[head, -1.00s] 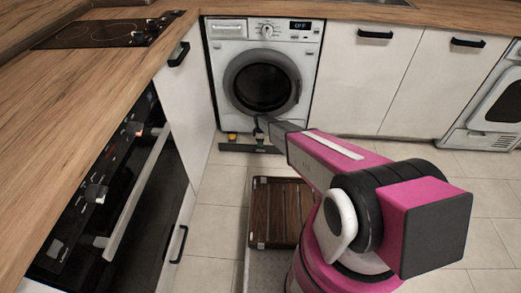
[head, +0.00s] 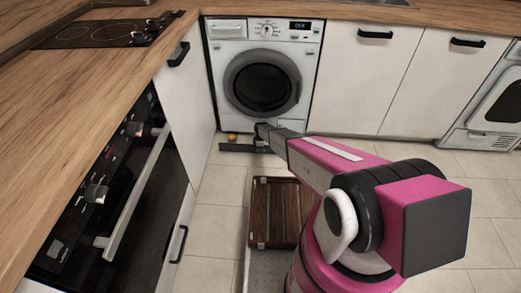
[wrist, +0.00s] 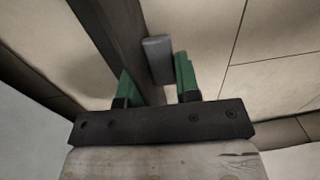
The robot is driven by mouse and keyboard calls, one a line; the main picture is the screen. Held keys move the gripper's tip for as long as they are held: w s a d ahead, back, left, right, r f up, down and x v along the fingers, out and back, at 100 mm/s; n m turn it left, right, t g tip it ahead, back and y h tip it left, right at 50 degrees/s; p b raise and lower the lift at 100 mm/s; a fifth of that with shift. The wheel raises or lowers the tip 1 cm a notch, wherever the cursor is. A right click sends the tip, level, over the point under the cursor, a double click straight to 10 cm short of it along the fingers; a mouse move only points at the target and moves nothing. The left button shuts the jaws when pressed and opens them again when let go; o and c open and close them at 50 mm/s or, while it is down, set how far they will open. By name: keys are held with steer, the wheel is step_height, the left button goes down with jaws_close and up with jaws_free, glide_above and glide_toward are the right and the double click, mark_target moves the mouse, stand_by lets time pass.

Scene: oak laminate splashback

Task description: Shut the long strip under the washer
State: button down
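The washer (head: 263,78) is white with a round dark door and stands under the counter. The long dark strip (head: 236,148) is at floor level below it and stands out in front of it. In the wrist view the strip (wrist: 112,35) runs in from the top left, with a small grey block (wrist: 157,60) at its side. My gripper (wrist: 154,66) has green fingers spread apart, with the block and part of the strip between them. I cannot tell whether either finger touches them. In the head view my gripper (head: 262,142) is at the strip's right part, which my arm partly hides.
A small orange-yellow thing (head: 232,138) is on the floor just behind the strip. A brown slatted wooden thing (head: 276,212) lies in front of it. White cabinets (head: 368,75) stand to the right, the oven (head: 115,185) to the left. Tiled floor at left front is bare.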

steer(key=shift+w+r, duration=0.2)
steer(key=shift+r, duration=0.3)
stand_by(0.3)
steer(key=shift+w+r, duration=0.55)
steer(key=shift+w, duration=0.2)
steer(key=shift+w+r, duration=0.3)
steer(key=shift+w, duration=0.3)
steer(key=c, duration=1.8)
jaws_free()
steer(key=shift+w+d+r, duration=0.1)
steer(key=shift+w, duration=0.75)
steer(key=o, duration=0.9)
steer(key=shift+w+f, duration=0.1)
steer(key=shift+f, duration=0.15)
steer(key=shift+r, duration=0.15)
